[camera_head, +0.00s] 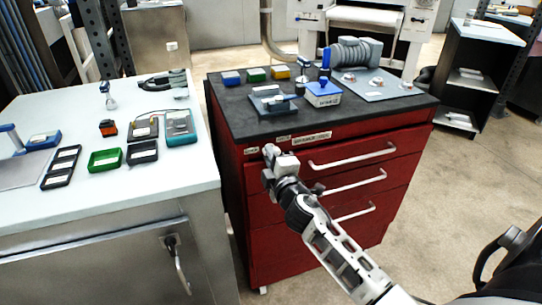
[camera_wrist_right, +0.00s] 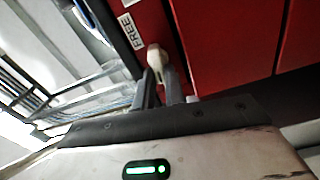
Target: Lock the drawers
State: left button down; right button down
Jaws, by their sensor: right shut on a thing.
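The red drawer cabinet (camera_head: 262,215) has a black top and several drawers with white bar handles (camera_head: 352,158). My right gripper (camera_head: 271,163) is at the upper left of its front. In the right wrist view, my right gripper's fingers (camera_wrist_right: 162,88) are shut on a pale lock knob (camera_wrist_right: 158,58) on the red front. A label reading FREE (camera_wrist_right: 128,29) sits beside the knob. The drawers look closed. My fingers partly hide the knob's base. My left gripper is not in view.
The cabinet top (camera_head: 232,120) holds several small boxes, a blue-and-white device (camera_head: 323,94) and a grey tray (camera_head: 378,88). A pale workbench (camera_head: 185,180) with trays and tools stands close on the left. Open floor (camera_head: 450,190) lies to the right.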

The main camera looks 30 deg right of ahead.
jog(key=shift+f+n, duration=0.15)
jog(key=shift+n, duration=0.85)
jog(key=c, duration=1.5)
grip_release()
jog(key=shift+o, duration=0.2)
jog(key=b+v, duration=0.2)
jog(key=v, duration=1.4)
jog(key=shift+f, duration=0.1)
